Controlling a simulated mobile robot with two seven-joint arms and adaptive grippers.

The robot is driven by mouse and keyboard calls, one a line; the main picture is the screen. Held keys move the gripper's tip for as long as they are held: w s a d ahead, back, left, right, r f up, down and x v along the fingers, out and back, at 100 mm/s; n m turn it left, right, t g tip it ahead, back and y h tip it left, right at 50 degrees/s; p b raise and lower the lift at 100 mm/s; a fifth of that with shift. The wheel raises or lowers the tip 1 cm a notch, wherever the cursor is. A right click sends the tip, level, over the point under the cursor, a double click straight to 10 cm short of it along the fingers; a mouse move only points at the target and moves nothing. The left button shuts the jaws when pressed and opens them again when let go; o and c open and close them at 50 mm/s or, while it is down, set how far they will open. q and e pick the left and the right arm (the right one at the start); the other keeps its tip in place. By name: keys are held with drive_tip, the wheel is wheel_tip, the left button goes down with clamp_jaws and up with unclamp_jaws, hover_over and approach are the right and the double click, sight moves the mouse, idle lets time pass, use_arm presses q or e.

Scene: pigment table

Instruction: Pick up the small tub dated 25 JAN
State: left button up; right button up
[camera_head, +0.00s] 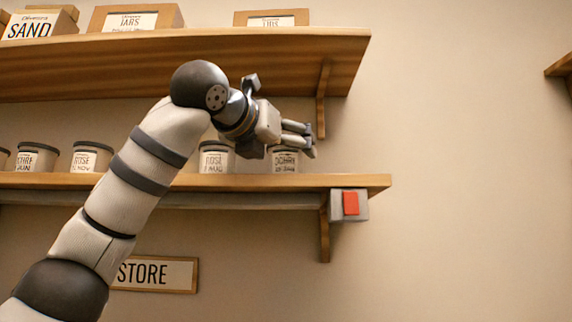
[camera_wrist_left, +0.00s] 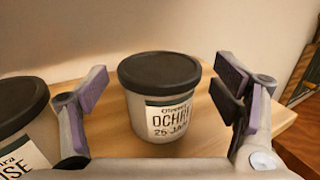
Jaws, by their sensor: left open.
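The small tub (camera_wrist_left: 168,112) has a black lid and a label reading OCHRE 25 JAN in the left wrist view. It stands upright on the wooden shelf between the two spread fingers of my left gripper (camera_wrist_left: 162,90), with a gap on both sides. In the head view the same tub (camera_head: 285,163) is at the right end of the lower shelf, partly hidden behind my gripper and with its label hard to read. My left gripper (camera_head: 305,139) is open and empty there. My right gripper is not in view.
Another tub (camera_wrist_left: 22,120) stands close left of the fingers. More tubs, including two ROSE ones (camera_head: 91,158) (camera_head: 216,158), line the lower shelf (camera_head: 360,181). The upper shelf (camera_head: 290,52) overhangs with boxes on it. A grey box with a red face (camera_head: 351,203) hangs below the lower shelf's end.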

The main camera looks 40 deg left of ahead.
use_arm(q)
drive_tip(key=shift+w+a, duration=0.1)
drive_tip(key=shift+w, duration=0.2)
drive_tip(key=shift+s, duration=0.1)
drive_tip(key=c, duration=1.3)
drive_tip(key=shift+o, duration=0.2)
drive_tip(key=shift+r, duration=0.25)
wheel_tip(320, 180, up, 3)
drive_tip(key=shift+f, duration=0.2)
drive_tip(key=s+d+r, duration=0.1)
drive_tip(key=s+r, duration=0.9)
drive_tip(key=s, duration=0.4)
drive_tip(key=shift+d, duration=0.3)
